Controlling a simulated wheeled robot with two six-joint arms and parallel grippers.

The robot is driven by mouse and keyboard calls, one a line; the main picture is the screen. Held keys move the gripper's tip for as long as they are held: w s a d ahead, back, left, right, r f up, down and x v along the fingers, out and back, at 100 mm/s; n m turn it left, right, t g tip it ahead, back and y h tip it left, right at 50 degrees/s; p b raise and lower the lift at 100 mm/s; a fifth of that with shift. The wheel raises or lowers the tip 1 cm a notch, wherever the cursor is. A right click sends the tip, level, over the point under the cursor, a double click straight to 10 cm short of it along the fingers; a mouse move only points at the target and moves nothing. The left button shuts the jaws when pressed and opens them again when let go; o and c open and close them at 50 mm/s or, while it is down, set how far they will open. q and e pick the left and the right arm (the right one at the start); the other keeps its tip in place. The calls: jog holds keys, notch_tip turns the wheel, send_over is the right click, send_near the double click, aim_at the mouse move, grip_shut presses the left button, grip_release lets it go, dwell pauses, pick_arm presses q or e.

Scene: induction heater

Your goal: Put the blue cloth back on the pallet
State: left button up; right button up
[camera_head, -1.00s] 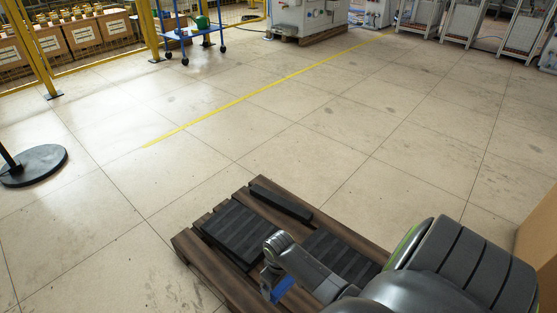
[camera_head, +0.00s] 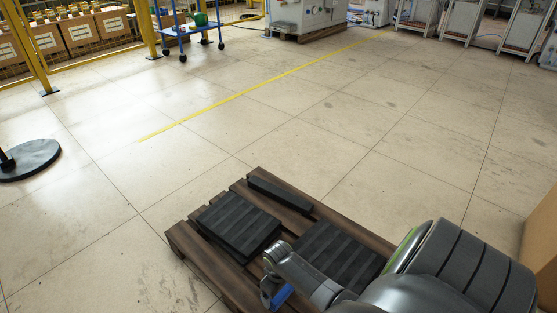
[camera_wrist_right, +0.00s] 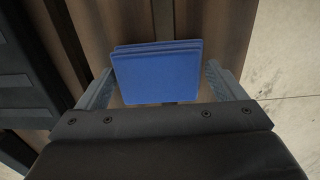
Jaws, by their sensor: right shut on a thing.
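The blue cloth (camera_wrist_right: 158,75) is a folded, flat stack between the two fingers of my right gripper (camera_wrist_right: 160,85) in the right wrist view. The gripper is shut on it. In the head view my right gripper (camera_head: 273,290) is at the bottom, over the near part of the brown wooden pallet (camera_head: 200,262), and a small blue patch of the cloth (camera_head: 282,296) shows beside it. Wooden slats lie behind the cloth in the wrist view; I cannot tell whether it touches them. My left gripper is not in view.
Black ribbed pads (camera_head: 238,226) and a narrow black bar (camera_head: 280,194) lie on the pallet. A cardboard-coloured box (camera_head: 540,235) stands at the right edge. A round black base (camera_head: 30,160) stands at the left. The floor beyond the pallet is clear.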

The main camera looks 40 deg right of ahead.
jog(key=shift+f, duration=0.1)
jog(key=shift+f, duration=0.1)
jog(key=o, duration=0.7)
